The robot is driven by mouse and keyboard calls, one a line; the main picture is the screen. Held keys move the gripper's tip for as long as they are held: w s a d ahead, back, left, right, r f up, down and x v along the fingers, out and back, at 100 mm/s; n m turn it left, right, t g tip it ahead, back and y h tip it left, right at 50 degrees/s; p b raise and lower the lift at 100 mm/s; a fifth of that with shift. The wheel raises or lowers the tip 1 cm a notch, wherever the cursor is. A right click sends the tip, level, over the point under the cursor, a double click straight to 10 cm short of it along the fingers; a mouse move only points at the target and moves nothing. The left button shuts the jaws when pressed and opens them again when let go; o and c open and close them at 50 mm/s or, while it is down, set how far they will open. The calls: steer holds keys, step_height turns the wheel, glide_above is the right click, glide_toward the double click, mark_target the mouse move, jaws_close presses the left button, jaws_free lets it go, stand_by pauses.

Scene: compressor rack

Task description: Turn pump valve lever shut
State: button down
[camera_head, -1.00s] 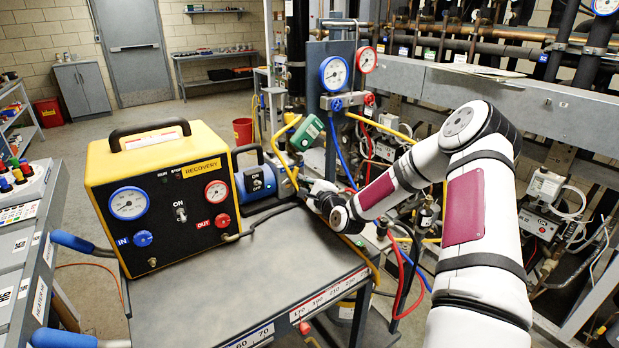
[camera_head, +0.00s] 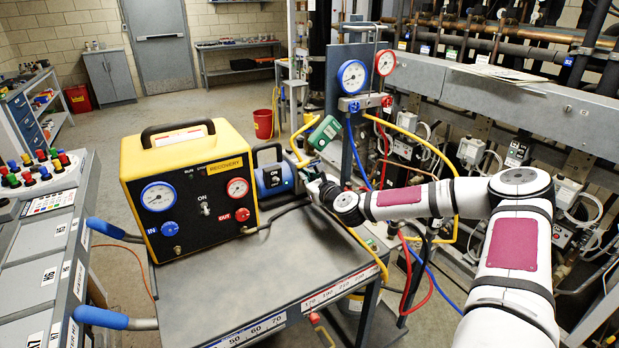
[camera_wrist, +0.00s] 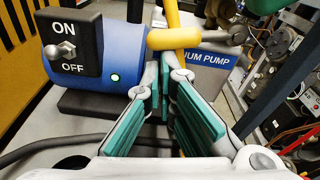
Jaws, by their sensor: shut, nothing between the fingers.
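My gripper (camera_wrist: 162,92), with teal finger pads, is shut and empty just in front of these parts. In the head view my gripper (camera_head: 309,172) is at the pump's right end, and the lever is not clear.
The yellow recovery unit (camera_head: 188,187) fills the left of the cart top (camera_head: 270,285). A green device (camera_head: 324,132) and gauges (camera_head: 353,76) are above and behind my gripper. Yellow, blue and red hoses hang to the right. The front of the cart top is clear.

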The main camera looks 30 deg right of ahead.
steer(key=shift+a+r+m, duration=0.3)
steer(key=shift+r+m, duration=0.35)
steer(key=shift+m, duration=0.25)
